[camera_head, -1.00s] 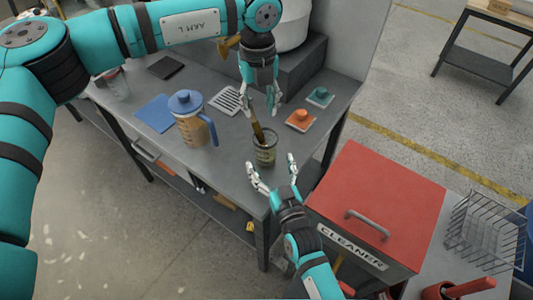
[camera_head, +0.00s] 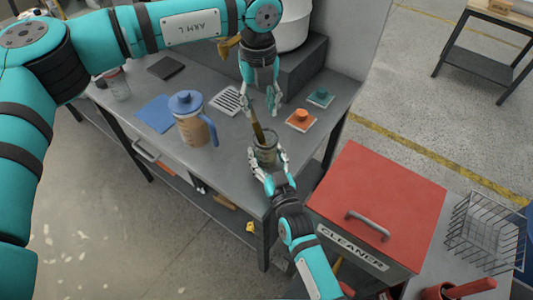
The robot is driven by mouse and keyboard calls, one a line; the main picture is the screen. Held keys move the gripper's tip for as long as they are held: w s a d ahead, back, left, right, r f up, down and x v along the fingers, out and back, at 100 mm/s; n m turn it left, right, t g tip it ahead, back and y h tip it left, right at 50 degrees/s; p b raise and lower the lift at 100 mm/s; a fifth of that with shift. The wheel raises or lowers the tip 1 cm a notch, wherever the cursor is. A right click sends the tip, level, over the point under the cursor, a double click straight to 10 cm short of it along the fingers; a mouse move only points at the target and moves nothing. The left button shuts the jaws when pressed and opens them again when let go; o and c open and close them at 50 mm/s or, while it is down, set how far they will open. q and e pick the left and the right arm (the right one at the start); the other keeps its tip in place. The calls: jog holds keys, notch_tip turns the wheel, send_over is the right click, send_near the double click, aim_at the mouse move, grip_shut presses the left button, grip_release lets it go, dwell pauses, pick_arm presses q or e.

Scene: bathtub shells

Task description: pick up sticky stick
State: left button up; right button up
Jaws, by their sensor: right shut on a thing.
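The brown sticky stick (camera_head: 258,130) stands tilted in a small glass jar (camera_head: 265,148) near the front edge of the grey table. My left gripper (camera_head: 261,113) points down just above the jar. Its fingers are apart, and the stick's upper end is close to the left finger; I cannot tell if they touch. My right gripper (camera_head: 269,165) reaches in from below and is shut on the jar, with a finger on either side.
A blue-lidded pitcher (camera_head: 192,118) stands left of the jar. An orange block (camera_head: 300,117) and a teal block (camera_head: 320,96) lie to the right on small pads. A red-topped cleaner box (camera_head: 378,205) stands beside the table at right.

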jog(key=c, duration=0.4)
pick_arm(q)
jog(key=shift+o, duration=0.4)
